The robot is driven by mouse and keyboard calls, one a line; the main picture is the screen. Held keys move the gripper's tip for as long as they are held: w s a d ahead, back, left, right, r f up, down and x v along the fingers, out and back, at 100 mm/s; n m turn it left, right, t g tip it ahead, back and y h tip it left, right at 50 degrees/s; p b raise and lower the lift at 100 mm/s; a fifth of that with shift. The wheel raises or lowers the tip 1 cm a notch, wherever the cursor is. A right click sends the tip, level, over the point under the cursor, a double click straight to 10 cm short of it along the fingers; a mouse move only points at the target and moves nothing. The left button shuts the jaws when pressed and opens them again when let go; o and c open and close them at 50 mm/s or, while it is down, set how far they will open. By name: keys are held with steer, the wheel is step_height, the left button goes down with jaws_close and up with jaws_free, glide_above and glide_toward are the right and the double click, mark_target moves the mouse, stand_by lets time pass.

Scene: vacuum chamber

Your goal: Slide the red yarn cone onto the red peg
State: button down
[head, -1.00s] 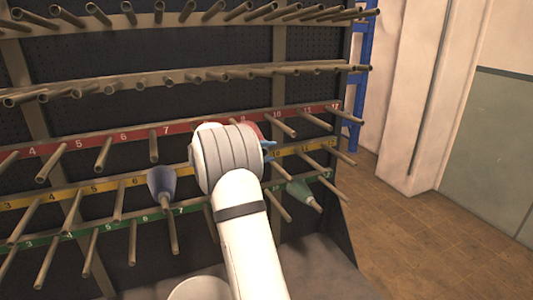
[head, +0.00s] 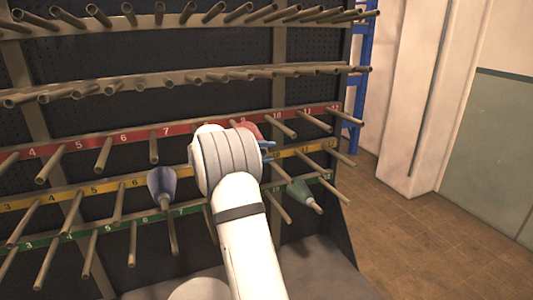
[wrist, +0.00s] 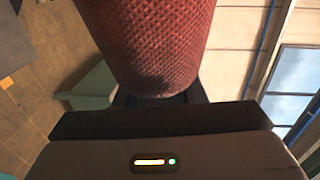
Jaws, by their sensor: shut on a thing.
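The red yarn cone (head: 248,128) shows partly above and behind my white wrist in the head view. In the wrist view the red cone (wrist: 150,45) fills the upper middle, its woven surface close to the camera. My gripper (wrist: 160,98) is shut on it. In the head view my gripper (head: 268,150) is mostly hidden by my wrist; a bluish part shows at its right. The red-labelled rail (head: 125,138) carries several bare metal pegs. Its stretch around the cone is hidden, so I cannot tell whether the cone touches a peg there.
A blue cone (head: 161,184) hangs on a yellow-rail peg, left of my arm. A green cone (head: 302,193) sits on the green rail at right. Bare pegs jut out all around. Open floor (head: 430,230) lies right of the rack.

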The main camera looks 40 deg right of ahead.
steer(key=shift+w+d+p, duration=0.25)
steer(key=shift+w+p, duration=0.2)
steer(key=shift+w, duration=0.6)
steer(key=shift+w+d+p, duration=0.25)
steer(key=shift+w+p, duration=0.2)
steer(key=shift+w, duration=0.55)
steer(key=c, duration=0.8)
jaws_free()
steer(key=shift+c, duration=0.2)
steer(key=shift+a+f, duration=0.1)
steer(key=shift+a, duration=0.25)
steer(key=b+v, duration=0.2)
steer(key=v, duration=0.5)
steer(key=shift+a, duration=0.1)
